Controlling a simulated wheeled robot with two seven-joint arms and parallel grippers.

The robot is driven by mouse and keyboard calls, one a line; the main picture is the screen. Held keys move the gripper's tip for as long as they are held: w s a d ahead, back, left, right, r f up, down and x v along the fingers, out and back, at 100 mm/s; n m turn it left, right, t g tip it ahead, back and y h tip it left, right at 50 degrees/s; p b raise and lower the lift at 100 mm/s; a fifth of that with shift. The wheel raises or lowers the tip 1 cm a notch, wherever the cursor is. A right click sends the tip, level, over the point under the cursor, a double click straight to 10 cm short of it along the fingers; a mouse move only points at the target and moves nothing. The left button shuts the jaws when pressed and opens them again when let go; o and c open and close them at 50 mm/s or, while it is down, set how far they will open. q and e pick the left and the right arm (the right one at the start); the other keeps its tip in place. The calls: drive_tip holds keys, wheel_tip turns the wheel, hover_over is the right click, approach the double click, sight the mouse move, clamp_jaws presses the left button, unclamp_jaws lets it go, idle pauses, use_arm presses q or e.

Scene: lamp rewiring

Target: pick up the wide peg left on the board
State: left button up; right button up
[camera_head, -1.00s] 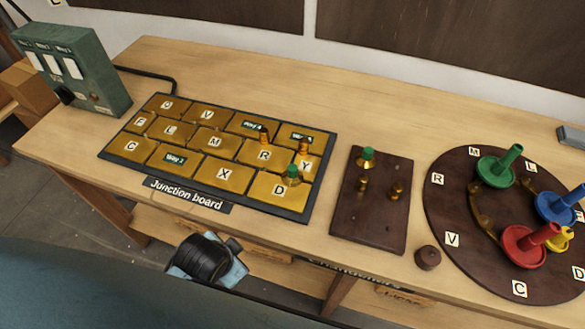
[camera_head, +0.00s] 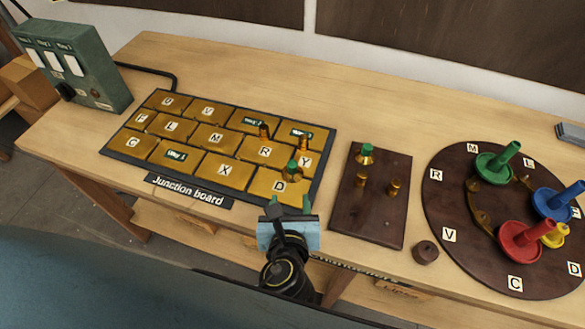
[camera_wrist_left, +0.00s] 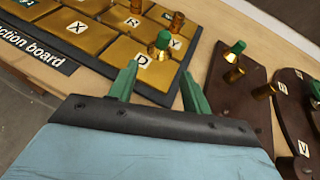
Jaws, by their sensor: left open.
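The wide peg (camera_head: 292,172), brass with a flared base and a green top, stands upright near the D plate of the junction board (camera_head: 128,157). It also shows in the left wrist view (camera_wrist_left: 160,47), beyond my fingertips. My left gripper (camera_head: 291,204) is open and empty at the board's front edge, just in front of the peg and apart from it. In the left wrist view its two green fingers (camera_wrist_left: 159,73) point toward the peg, which lies roughly between their lines. My right gripper is not in view.
Two slim copper pegs stand on the board behind the wide peg, near R (camera_head: 264,131) and Y (camera_head: 303,144). A dark peg block (camera_head: 370,222) to the right holds a similar green-topped peg (camera_head: 365,154) and two brass pegs. Farther right is a round board (camera_head: 465,257) with coloured spools.

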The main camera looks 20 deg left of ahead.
sight(292, 172)
use_arm(q)
drive_tip(key=shift+w+d+m, duration=0.1)
drive_tip(key=shift+w+m, duration=0.2)
drive_tip(key=shift+w, duration=0.15)
drive_tip(key=b+x, duration=0.1)
drive_tip(key=x, duration=1.1)
drive_tip(key=shift+w, duration=0.3)
drive_tip(key=shift+s, duration=0.1)
clamp_jaws()
